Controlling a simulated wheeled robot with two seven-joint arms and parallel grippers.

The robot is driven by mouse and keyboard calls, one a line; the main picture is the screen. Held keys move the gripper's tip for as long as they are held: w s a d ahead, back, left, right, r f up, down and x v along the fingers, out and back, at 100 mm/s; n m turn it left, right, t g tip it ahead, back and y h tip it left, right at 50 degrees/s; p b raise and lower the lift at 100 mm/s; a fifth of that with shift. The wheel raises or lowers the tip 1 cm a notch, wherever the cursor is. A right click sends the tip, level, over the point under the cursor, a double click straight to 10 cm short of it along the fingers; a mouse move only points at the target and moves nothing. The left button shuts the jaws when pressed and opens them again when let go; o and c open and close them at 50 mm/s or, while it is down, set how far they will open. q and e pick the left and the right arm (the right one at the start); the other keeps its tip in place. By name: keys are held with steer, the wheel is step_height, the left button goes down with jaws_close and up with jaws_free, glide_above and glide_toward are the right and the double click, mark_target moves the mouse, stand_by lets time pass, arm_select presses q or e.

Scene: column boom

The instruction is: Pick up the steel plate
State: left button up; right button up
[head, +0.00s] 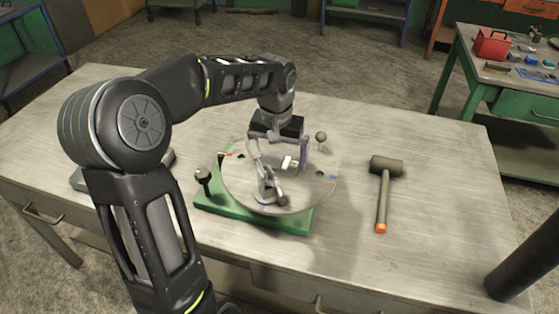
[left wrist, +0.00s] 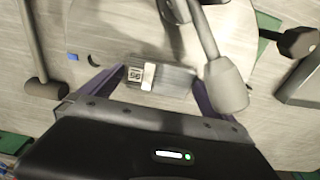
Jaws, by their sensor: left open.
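The steel plate (left wrist: 175,80) is a small grey rectangular piece with a white label at its left end. In the left wrist view it lies between the fingers of my left gripper (left wrist: 158,78), with gaps at the sides. In the head view the plate (head: 289,163) shows as a small pale piece on the round grey disc (head: 235,180), partly hidden by the gripper. My left gripper (head: 281,160) is open, reaching down over the disc, fingers on either side of the plate. I cannot tell how high the fingertips are above the disc. My right gripper is not in view.
A grey boom with a rounded knob (left wrist: 228,85) stands close to the right finger. The disc sits on a green base (head: 255,217) with knobbed posts. A mallet (head: 384,180) lies to the right on the workbench (head: 440,225).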

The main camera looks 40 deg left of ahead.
arm_select(q)
steer(key=shift+f, duration=0.15)
steer(key=shift+c, duration=0.2)
stand_by(0.3)
steer(key=c, duration=1.8)
steer(key=shift+o, duration=0.2)
steer(key=shift+w+r, duration=0.1)
steer(key=shift+r, duration=0.15)
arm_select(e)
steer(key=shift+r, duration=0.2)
